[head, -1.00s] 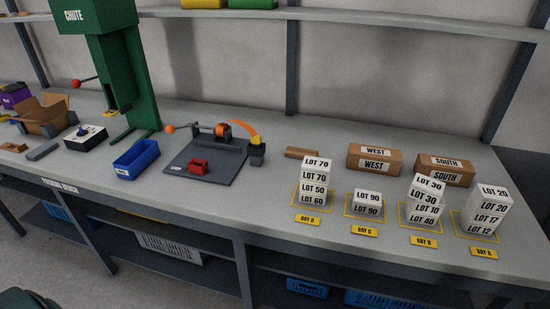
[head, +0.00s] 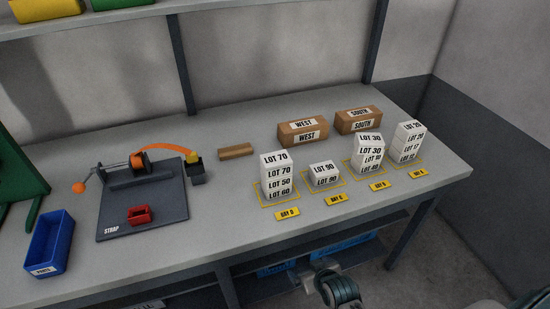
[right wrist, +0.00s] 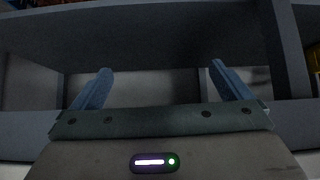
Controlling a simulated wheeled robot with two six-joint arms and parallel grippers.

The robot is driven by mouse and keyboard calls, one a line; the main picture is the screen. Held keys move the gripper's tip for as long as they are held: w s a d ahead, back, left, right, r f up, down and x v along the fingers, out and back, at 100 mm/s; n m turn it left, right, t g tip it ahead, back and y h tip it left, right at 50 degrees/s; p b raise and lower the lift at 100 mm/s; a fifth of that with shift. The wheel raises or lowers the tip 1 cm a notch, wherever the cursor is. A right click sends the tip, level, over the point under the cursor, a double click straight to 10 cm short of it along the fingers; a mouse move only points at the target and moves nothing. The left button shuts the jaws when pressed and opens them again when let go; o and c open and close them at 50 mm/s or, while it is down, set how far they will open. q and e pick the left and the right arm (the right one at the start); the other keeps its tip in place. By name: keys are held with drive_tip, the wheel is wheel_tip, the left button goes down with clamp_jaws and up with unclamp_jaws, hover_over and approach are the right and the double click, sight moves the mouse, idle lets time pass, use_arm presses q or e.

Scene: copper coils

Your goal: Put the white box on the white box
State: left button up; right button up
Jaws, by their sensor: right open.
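The white boxes stand in marked bays on the bench in the head view. Bay D holds a stack topped by the LOT 70 box (head: 281,165), above LOT 50 (head: 279,186) and LOT 60 (head: 280,195). Bay C holds a single LOT 90 box (head: 325,174). Bay B has a LOT 30 box (head: 370,144) on top, and bay A a LOT 20 box (head: 410,131) on top. My right gripper (right wrist: 160,68) is open and empty, its fingers apart, facing the under-bench shelving. My left gripper is not in view.
Brown WEST (head: 303,132) and SOUTH (head: 358,120) cartons lie behind the stacks. Bare bench lies along the front edge.

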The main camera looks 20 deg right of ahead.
drive_tip(key=r, duration=0.5)
drive_tip(key=w+r+t, duration=0.1)
drive_tip(key=r, duration=0.4)
drive_tip(key=a+r+t+p, duration=0.1)
drive_tip(key=r, duration=0.4)
drive_tip(key=shift+w, duration=0.35)
drive_tip(key=r, duration=0.1)
drive_tip(key=w+r+t, duration=0.1)
drive_tip(key=r, duration=0.1)
drive_tip(key=shift+w+a, duration=0.35)
drive_tip(key=t, duration=0.6)
approach(274, 154)
drive_tip(key=w+p, duration=0.2)
drive_tip(key=w, duration=0.2)
drive_tip(key=shift+f+m, duration=0.15)
drive_tip(key=shift+m, duration=0.15)
drive_tip(key=shift+w+f, duration=0.1)
drive_tip(key=shift+w, duration=0.4)
drive_tip(key=w+p, duration=0.2)
drive_tip(key=w, duration=0.2)
drive_tip(key=shift+w+a+r+p, duration=0.15)
drive_tip(key=shift+r+p, duration=0.1)
drive_tip(key=shift+p, duration=0.15)
drive_tip(key=shift+w+f, duration=0.15)
drive_tip(key=shift+w, duration=0.25)
drive_tip(key=shift+s, duration=0.15)
drive_tip(key=shift+c, duration=1.3)
drive_tip(key=c, duration=0.9)
